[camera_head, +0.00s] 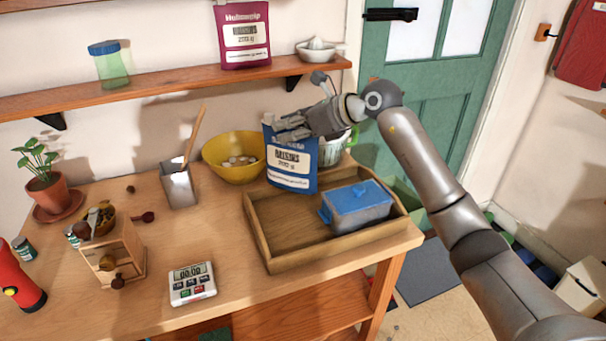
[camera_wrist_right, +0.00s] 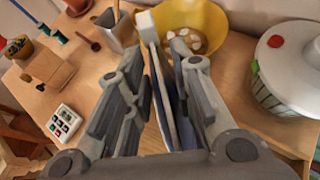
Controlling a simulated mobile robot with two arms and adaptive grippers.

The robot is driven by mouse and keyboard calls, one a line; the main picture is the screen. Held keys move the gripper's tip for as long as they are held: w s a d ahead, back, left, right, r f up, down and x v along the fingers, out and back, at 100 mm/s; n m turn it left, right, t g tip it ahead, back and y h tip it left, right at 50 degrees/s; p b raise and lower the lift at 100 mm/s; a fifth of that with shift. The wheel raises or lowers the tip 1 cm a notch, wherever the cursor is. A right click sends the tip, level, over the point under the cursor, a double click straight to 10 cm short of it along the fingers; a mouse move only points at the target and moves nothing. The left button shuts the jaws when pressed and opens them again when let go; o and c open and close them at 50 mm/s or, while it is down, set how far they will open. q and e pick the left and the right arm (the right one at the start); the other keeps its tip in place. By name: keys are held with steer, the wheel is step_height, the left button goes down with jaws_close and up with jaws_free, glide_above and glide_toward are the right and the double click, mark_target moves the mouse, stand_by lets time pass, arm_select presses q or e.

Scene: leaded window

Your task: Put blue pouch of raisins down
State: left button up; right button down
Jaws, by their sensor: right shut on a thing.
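The blue pouch of raisins (camera_head: 291,165) is upright, with a white label facing me. My right gripper (camera_head: 294,128) is shut on it near its top, reaching in from the right. In the right wrist view the pouch (camera_wrist_right: 172,100) shows edge-on between the fingers (camera_wrist_right: 165,85). In the head view its lower edge overlaps the back of the wooden tray (camera_head: 257,233); I cannot tell whether it touches the tray or hangs above it. My left gripper is not in view.
A blue-lidded box (camera_head: 360,208) fills the tray's right part; its left and front are bare. A yellow bowl (camera_head: 232,158) and a striped container (camera_head: 332,152) stand close behind the pouch. A metal holder (camera_head: 179,186) and a timer (camera_head: 192,284) stand left of the tray.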

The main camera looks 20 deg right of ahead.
mark_target(291, 152)
step_height(291, 152, down, 2)
steer(key=shift+f, duration=0.2)
step_height(291, 152, down, 4)
steer(key=shift+r+p, duration=0.15)
steer(key=shift+p, duration=0.45)
steer(key=shift+f, duration=0.25)
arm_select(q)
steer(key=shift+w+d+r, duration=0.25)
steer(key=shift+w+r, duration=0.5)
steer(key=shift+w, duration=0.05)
arm_select(e)
steer(key=shift+d, duration=0.1)
steer(key=c, duration=1.7)
jaws_free()
steer(key=shift+f, duration=0.2)
steer(key=o, duration=0.4)
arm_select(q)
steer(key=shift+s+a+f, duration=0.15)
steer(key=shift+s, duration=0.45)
arm_select(e)
steer(key=shift+o, duration=0.2)
steer(key=shift+r, duration=0.15)
